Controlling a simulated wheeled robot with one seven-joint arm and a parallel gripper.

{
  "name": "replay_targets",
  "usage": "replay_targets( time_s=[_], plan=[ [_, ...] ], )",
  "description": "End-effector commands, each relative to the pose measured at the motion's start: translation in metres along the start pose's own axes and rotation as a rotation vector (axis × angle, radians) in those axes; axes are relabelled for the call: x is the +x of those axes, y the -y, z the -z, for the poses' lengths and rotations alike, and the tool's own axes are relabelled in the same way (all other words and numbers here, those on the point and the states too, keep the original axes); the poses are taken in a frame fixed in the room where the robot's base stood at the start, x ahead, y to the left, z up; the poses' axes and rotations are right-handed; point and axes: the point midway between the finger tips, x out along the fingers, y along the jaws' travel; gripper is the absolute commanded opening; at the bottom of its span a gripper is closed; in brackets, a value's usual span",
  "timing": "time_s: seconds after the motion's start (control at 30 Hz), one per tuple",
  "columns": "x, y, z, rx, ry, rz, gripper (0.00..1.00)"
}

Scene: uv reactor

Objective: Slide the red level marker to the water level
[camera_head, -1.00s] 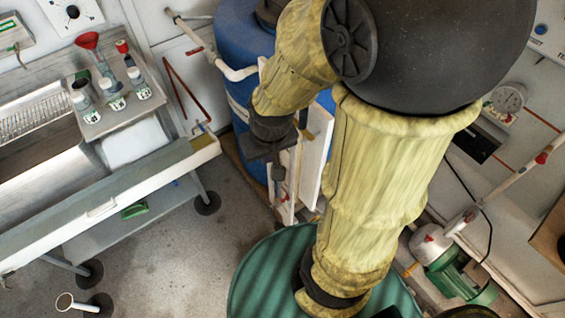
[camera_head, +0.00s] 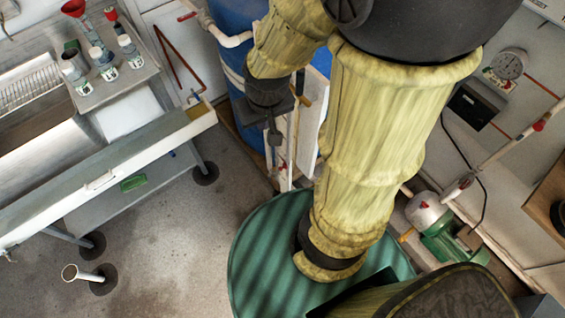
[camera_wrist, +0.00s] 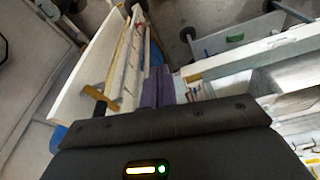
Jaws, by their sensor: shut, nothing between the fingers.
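My gripper (camera_head: 275,150) points down beside a white upright panel (camera_head: 308,125) that stands in front of the blue barrel (camera_head: 228,55). In the wrist view its purple fingers (camera_wrist: 158,88) are together and hold nothing. The white panel (camera_wrist: 83,72) is to their left in that view, with a long narrow strip or tube (camera_wrist: 130,60) along it. A yellow-brown handle (camera_wrist: 97,93) sticks out near its lower end. I cannot make out the red level marker or the water level in either current view. My arm covers part of the panel area in the head view.
A green drum (camera_head: 255,250) stands below my arm. A sink bench (camera_head: 100,185) with several bottles is at left. Bare floor (camera_head: 180,235) lies between bench and drum.

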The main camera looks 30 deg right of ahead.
Motion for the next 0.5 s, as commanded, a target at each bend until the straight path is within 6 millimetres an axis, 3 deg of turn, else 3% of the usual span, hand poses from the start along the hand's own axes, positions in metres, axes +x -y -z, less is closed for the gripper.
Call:
replay_targets(
  time_s=[0.5],
  plan=[
    [0.0,0.0,0.0,0.0,0.0,0.0,0.02]
  ],
)
